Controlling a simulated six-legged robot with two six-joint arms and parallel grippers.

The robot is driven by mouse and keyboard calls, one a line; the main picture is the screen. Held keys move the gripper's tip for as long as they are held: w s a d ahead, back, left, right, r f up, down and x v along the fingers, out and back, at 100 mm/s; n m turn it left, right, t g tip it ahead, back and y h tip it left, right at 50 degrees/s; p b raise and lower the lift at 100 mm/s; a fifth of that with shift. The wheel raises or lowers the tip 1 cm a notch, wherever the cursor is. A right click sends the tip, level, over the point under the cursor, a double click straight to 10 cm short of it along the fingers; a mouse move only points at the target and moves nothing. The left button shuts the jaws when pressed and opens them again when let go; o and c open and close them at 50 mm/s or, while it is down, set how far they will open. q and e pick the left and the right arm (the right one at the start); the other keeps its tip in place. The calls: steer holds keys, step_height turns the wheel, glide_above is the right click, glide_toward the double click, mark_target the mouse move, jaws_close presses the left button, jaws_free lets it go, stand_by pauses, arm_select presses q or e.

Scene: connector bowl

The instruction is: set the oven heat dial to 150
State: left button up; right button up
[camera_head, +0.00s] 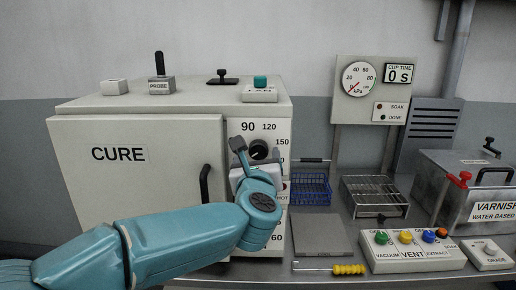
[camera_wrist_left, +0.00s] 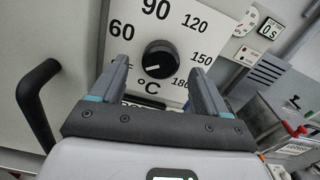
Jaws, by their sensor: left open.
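The oven heat dial (camera_wrist_left: 160,58) is a round black knob on a pale panel, with 60, 90, 120, 150 and 180 printed around it. A white mark on the knob sits at its lower left, away from the 150 (camera_wrist_left: 201,59). In the head view the dial (camera_head: 258,149) shows just past my left gripper (camera_head: 257,155). In the left wrist view my left gripper (camera_wrist_left: 160,75) is open and empty, its fingers to either side of the knob's lower part in the picture. I cannot tell how far the tips are from the panel. My right gripper is not in view.
The oven door marked CURE (camera_head: 130,190) is shut, its black handle (camera_head: 205,184) left of the dial. A yellow-handled tool (camera_head: 348,269) lies in front.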

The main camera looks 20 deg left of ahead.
mark_target(259, 150)
arm_select(q)
steer(key=shift+x, duration=1.4)
steer(key=shift+d, duration=0.1)
steer(key=c, duration=1)
steer(key=shift+c, duration=0.2)
